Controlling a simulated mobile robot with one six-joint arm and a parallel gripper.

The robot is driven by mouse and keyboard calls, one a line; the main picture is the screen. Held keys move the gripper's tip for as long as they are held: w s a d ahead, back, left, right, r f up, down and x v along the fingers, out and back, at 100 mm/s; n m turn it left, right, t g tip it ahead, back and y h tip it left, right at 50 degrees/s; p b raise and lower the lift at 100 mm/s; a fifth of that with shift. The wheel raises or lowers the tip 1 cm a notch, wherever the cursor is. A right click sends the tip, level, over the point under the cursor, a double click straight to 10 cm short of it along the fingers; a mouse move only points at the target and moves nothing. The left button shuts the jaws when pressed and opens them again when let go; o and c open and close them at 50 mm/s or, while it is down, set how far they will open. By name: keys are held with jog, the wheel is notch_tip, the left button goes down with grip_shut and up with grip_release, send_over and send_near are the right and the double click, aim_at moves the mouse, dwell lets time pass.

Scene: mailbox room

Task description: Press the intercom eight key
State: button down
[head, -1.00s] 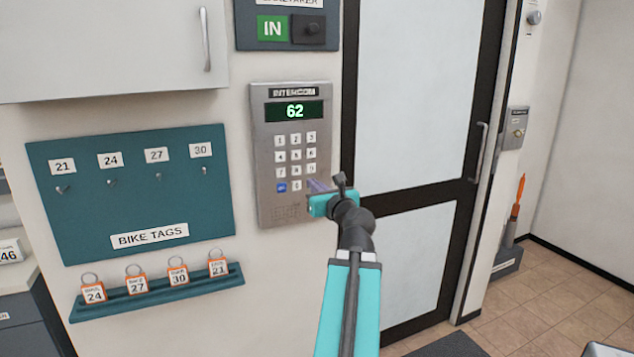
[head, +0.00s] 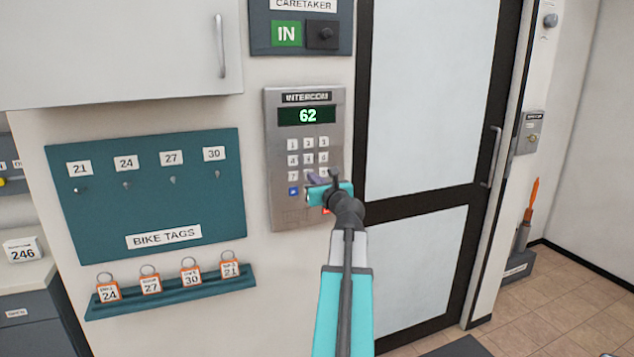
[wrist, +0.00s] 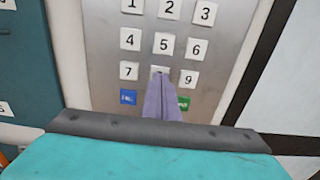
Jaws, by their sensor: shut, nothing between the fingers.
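The intercom (head: 274,150) is a grey metal panel on the wall with a green display reading 62 (head: 307,116). Its keypad shows closely in the wrist view, with the 5 key (wrist: 164,44), the 7 key (wrist: 129,71) and the 9 key (wrist: 189,79). The eight key (wrist: 160,70) lies between 7 and 9, mostly covered by my fingertips. My gripper (wrist: 161,80) is shut and empty, its purple-grey fingers pointing at that key. I cannot tell whether the tips touch it. In the head view my gripper (head: 316,180) hides the lower right keys.
A blue key (wrist: 128,97) and a green key (wrist: 183,103) flank the fingers below. A teal bike tags board (head: 150,190) and a rack with several tags (head: 180,290) are left of the intercom. A glazed door (head: 430,100) stands right.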

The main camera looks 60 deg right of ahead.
jog(key=shift+w+d, duration=0.2)
jog(key=shift+w, duration=0.05)
jog(key=shift+w+d+r+p, duration=0.45)
jog(key=shift+w+p, duration=0.1)
jog(key=shift+r, duration=0.2)
jog(key=shift+a, duration=0.1)
dwell(0.3)
jog(key=f+b+v, duration=0.1)
jog(key=v, duration=1.1)
jog(key=shift+s+f+b, duration=0.3)
jog(key=shift+b, duration=0.1)
